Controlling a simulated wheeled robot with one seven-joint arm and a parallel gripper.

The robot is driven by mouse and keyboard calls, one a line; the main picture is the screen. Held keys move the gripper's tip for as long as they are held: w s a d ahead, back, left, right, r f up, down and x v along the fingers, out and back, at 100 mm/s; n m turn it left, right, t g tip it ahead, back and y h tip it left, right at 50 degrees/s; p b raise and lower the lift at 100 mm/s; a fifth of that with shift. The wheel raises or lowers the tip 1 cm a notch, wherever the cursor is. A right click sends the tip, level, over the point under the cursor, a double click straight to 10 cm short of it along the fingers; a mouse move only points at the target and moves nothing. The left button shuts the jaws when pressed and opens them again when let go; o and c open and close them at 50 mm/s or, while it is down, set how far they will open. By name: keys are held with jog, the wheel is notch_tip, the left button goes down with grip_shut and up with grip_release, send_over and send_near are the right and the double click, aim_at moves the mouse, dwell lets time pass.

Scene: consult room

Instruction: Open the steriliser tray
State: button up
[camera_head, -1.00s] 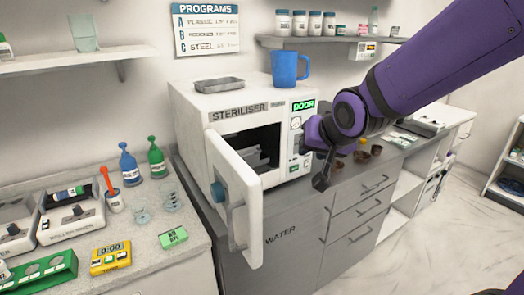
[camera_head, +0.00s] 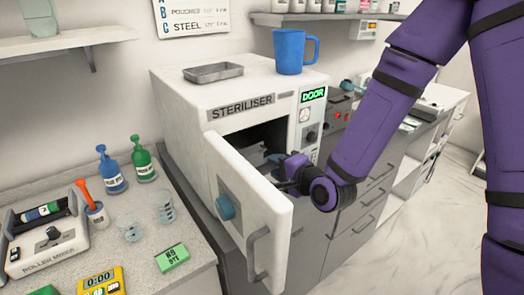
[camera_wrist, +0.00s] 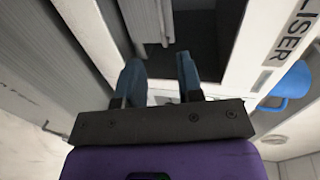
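The white steriliser (camera_head: 190,97) stands on a grey cabinet with its door (camera_head: 250,210) swung open toward me. My gripper (camera_head: 278,161) is at the mouth of the dark chamber, right of the open door. In the wrist view its two blue fingers (camera_wrist: 159,75) are apart, pointing toward the opening. Pale and grey parts inside the chamber show beyond them. I cannot tell which is the tray, and nothing is clearly held between the fingers.
A grey metal dish (camera_head: 213,72) and a blue mug (camera_head: 290,52) sit on top of the steriliser. The counter at left holds a blue bottle (camera_head: 112,175), a green bottle (camera_head: 143,165), a roller mixer and a green box (camera_head: 172,258). Drawers lie below my arm.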

jog(key=x, duration=1.1)
grip_shut()
